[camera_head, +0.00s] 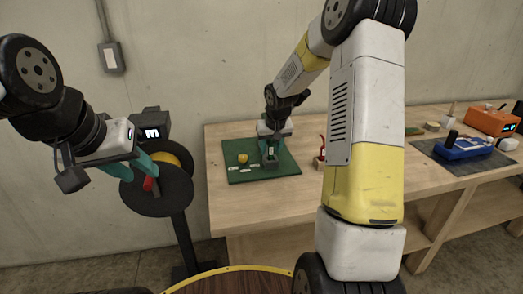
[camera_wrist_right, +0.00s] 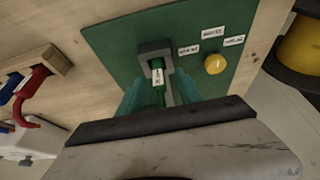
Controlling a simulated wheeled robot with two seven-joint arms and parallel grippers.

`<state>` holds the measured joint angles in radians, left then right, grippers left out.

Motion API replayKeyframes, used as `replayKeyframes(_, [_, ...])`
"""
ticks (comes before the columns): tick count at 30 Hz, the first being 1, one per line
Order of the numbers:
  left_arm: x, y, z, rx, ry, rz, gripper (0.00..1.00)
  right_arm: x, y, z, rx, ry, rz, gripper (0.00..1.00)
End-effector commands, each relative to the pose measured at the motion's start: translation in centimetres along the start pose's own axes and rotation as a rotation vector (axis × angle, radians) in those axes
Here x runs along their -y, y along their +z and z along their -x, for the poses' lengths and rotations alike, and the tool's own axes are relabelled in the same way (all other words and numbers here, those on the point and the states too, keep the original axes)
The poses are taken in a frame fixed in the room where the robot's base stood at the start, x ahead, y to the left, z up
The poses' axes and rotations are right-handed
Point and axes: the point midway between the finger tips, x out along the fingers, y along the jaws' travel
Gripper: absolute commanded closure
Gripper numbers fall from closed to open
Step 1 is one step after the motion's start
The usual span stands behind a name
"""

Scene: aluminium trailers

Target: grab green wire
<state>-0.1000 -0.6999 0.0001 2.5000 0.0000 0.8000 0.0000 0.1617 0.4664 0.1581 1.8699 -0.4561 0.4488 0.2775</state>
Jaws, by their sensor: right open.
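A short green piece with a white label (camera_wrist_right: 158,77), which looks like the green wire, sits in a dark grey holder (camera_wrist_right: 150,48) on the green mat (camera_wrist_right: 110,38). My right gripper (camera_wrist_right: 159,84) is open, with a teal finger on each side of the green piece and holder; I cannot tell whether they touch. In the head view my right gripper (camera_head: 269,149) points down over the mat (camera_head: 236,176), mostly hiding the green piece. My left gripper (camera_head: 132,169) is open and empty at the left, off the table, near a black round stand (camera_head: 172,198).
A yellow knob (camera_wrist_right: 214,64) and white labels (camera_wrist_right: 212,32) lie on the mat. A wooden holder (camera_wrist_right: 40,65) with a red wire (camera_wrist_right: 31,92) and a blue one is beside it. A blue device (camera_head: 463,147) and orange box (camera_head: 491,121) stand at the table's right.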

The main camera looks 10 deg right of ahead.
Motion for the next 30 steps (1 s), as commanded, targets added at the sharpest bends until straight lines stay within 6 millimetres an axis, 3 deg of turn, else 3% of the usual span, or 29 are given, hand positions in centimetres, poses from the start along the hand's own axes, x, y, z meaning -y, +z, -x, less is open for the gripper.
replayKeyframes(7, [0.0, 0.0, 0.0, 0.0, 0.0, 0.0, 0.64, 0.0, 0.0, -0.2, -0.001, 0.0, 0.0, 0.58])
replayKeyframes(12, [0.0, 0.0, 0.0, 0.0, 0.0, 0.0, 0.64, 0.0, 0.0, -0.1, -0.001, 0.0, 0.0, 0.92])
replayKeyframes(14, [0.0, 0.0, 0.0, 0.0, 0.0, 0.0, 0.64, 0.0, 0.0, -0.1, -0.001, 0.0, 0.0, 1.0])
replayKeyframes(25, [0.0, 0.0, 0.0, 0.0, 0.0, 0.0, 0.64, 0.0, -0.1, 0.0, -0.002, 0.0, 0.0, 1.0])
replayKeyframes(30, [0.0, 0.0, 0.0, 0.0, 0.0, 0.0, 0.64, -0.1, -0.6, 1.0, -0.005, 0.001, 0.0, 1.0])
